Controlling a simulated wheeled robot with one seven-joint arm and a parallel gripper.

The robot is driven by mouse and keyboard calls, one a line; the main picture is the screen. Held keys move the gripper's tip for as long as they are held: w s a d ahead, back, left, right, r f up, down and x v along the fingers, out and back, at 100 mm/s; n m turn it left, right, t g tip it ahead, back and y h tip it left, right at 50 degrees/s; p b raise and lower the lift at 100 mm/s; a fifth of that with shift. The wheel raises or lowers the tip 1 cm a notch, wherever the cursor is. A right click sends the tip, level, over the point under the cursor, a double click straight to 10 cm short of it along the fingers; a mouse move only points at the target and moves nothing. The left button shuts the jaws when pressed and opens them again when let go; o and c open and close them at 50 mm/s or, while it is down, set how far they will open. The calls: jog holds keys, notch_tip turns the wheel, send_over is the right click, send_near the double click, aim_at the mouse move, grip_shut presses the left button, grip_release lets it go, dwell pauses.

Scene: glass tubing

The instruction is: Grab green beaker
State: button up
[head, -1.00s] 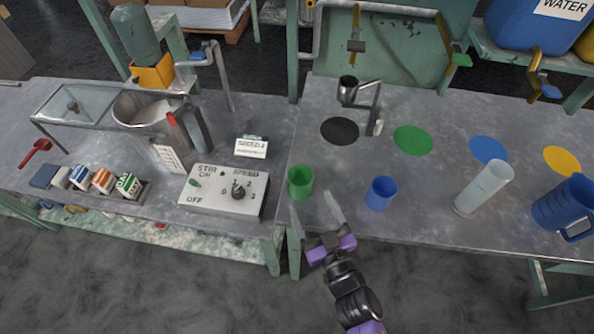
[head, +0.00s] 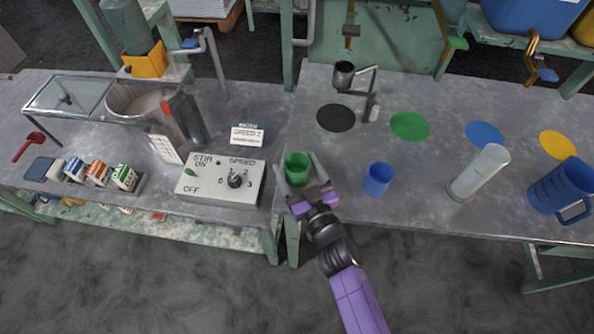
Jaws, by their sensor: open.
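The green beaker (head: 298,168) stands upright near the front edge of the right-hand bench, close to the gap between the two benches. My gripper (head: 300,172) reaches in from the front, with one finger on each side of the beaker. The fingers look spread and the beaker is between them. I cannot tell whether either finger touches it.
A blue beaker (head: 377,179) stands close by on the right. A clear cylinder (head: 478,172) and a blue jug (head: 560,190) are further right. The stirrer control box (head: 220,181) is just left. Coloured discs, including a green one (head: 409,126), lie behind.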

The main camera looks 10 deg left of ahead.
jog(key=c, duration=1.4)
jog(key=shift+c, duration=0.2)
